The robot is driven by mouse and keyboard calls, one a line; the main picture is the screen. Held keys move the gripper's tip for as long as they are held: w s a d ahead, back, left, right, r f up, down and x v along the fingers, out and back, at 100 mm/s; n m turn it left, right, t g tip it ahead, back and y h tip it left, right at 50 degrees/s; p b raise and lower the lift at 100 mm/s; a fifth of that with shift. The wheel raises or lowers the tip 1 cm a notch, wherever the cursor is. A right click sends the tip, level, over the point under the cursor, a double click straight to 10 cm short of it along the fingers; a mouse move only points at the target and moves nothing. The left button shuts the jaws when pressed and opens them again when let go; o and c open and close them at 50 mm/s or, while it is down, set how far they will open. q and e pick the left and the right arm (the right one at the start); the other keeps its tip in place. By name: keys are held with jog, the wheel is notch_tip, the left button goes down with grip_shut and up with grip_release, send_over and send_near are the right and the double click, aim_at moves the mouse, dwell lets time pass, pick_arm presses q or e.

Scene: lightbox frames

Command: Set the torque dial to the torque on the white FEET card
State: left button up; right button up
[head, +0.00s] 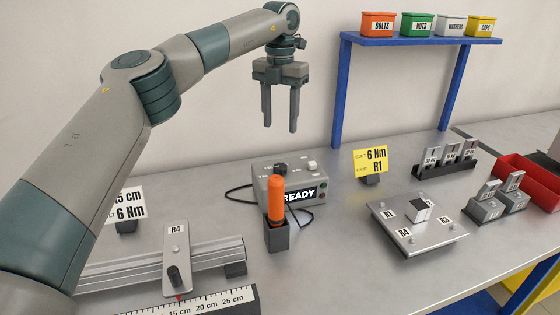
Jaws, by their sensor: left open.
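The grey control box (262,182) stands mid-table. A black knob, apparently the torque dial (281,168), is on its top; its pointer setting is too small to read. My left gripper (280,127) is open and empty, pointing down above the box, apart from the knob. A white card (131,203) stands at the left, partly hidden by my left arm; "5 cm" and "6 Nm" show, but any word FEET is hidden. My right gripper is out of view.
An orange-handled tool (275,200) stands in a dark holder before the box. A yellow card (371,161) reads 6 Nm, R1. A rail with an R4 plate (175,256) and a scale lie front left. A metal plate (432,236) and small blocks are right.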

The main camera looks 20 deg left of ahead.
aim_at(280, 166)
pick_arm(q)
notch_tip(280, 166, down, 12)
jog(key=shift+f+p, duration=0.1)
jog(key=shift+p, duration=0.95)
jog(key=shift+f, duration=0.45)
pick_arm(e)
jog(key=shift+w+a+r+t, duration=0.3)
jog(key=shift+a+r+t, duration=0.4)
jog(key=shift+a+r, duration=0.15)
pick_arm(q)
jog(key=c, duration=1.1)
